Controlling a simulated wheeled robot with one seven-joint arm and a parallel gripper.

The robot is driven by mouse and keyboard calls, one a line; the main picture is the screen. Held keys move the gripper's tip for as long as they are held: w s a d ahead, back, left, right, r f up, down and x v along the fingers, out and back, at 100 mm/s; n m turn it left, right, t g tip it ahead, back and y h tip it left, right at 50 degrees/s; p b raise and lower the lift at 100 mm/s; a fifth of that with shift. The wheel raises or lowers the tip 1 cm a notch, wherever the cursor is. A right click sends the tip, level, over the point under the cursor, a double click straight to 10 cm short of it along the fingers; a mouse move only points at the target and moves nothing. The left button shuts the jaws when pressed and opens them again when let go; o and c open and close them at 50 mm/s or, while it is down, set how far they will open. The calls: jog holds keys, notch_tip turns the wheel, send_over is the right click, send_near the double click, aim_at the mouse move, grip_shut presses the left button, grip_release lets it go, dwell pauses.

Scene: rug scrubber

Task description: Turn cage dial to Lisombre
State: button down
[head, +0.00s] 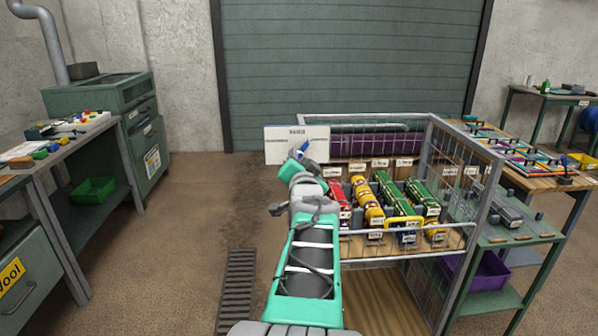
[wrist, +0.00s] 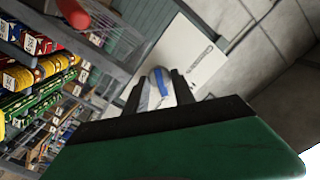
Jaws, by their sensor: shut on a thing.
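The cage dial is a white panel (head: 283,154) at the upper left front corner of the wire cage (head: 462,180). It has one label at the top and one on each side, too small to read. The blue pointer (head: 303,149) slants up to the right in the head view. My gripper (head: 300,154) is at the panel, its fingers partly hidden by my arm. In the wrist view, its two dark fingers (wrist: 159,88) stand on either side of the grey-and-blue knob (wrist: 161,80), shut on it.
The cage holds red, yellow and green rolls (head: 374,213) with white tags. A bench (head: 105,125) with a green bin (head: 93,190) stands left. A table (head: 540,155) with coloured trays stands right. The floor left of the cage is clear except a drain grate (head: 237,285).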

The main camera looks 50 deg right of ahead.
jog(key=shift+m+b, duration=0.75)
jog(key=shift+m, duration=0.25)
jog(key=c, duration=1.1)
grip_release()
jog(key=shift+s, duration=0.1)
jog(key=b+v, duration=0.1)
jog(key=v, duration=0.6)
jog(key=shift+s+a, duration=0.2)
jog(key=shift+a, duration=0.05)
